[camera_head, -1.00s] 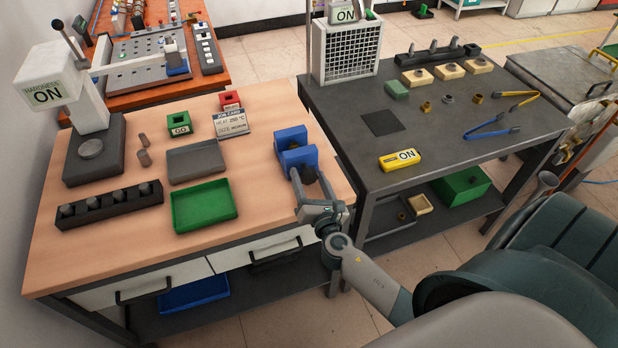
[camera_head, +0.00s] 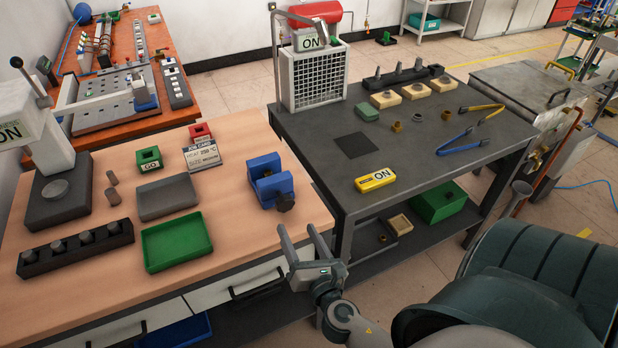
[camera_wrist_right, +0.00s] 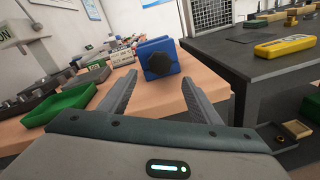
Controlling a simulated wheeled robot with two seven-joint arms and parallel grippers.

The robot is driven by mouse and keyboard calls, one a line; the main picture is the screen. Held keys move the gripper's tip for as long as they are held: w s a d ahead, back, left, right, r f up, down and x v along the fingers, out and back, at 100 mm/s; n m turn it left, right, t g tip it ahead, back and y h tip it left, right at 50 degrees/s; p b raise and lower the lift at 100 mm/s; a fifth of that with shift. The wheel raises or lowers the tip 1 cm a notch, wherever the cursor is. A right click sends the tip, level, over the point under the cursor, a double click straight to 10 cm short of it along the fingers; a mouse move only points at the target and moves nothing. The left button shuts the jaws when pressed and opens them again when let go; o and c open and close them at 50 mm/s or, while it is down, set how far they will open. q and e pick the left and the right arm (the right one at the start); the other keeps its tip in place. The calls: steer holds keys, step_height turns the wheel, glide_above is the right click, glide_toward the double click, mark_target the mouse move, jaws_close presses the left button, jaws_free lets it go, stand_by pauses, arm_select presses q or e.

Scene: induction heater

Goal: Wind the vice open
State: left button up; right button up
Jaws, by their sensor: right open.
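The blue vice (camera_head: 269,182) stands near the right edge of the wooden bench, its jaws apart by a gap I cannot measure. Its dark round knob (camera_head: 285,202) is on the near side and faces me. In the right wrist view the vice (camera_wrist_right: 157,58) sits ahead, with the knob (camera_wrist_right: 163,61) at its front. My right gripper (camera_head: 306,240) is open and empty, off the bench's front right corner. In the wrist view its two fingers (camera_wrist_right: 160,92) spread wide, apart from the knob, which lies beyond and between them. My left gripper is not in view.
The dark bench (camera_head: 400,150) to the right carries a yellow ON box (camera_head: 375,180). A gap separates the benches.

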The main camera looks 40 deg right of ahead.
steer(key=b+v, duration=0.1)
steer(key=v, duration=0.5)
steer(key=shift+s+b, duration=0.35)
steer(key=shift+b, duration=0.05)
steer(key=shift+f, duration=0.1)
steer(key=s+a+f+m+g+y, duration=0.1)
steer(key=s+f+m+g, duration=0.2)
steer(key=f, duration=0.9)
steer(key=s+a+f+m+g+y, duration=0.15)
steer(key=f+m, duration=0.25)
steer(key=f, duration=0.9)
steer(key=s+a+f+m+g+y, duration=0.1)
steer(key=s+f+m+g, duration=0.25)
steer(key=f, duration=0.85)
steer(key=s+f+m+g+y, duration=0.1)
steer(key=s+f+m+g, duration=0.2)
steer(key=s+f+m, duration=0.4)
steer(key=s+a+f+m+g+y+b, duration=0.1)
steer(key=s+f+m+g, duration=0.3)
steer(key=s+f, duration=1.1)
steer(key=s+m, duration=0.3)
steer(key=s, duration=0.2)
steer(key=shift+a+m+g, duration=0.3)
steer(key=shift+m, duration=0.05)
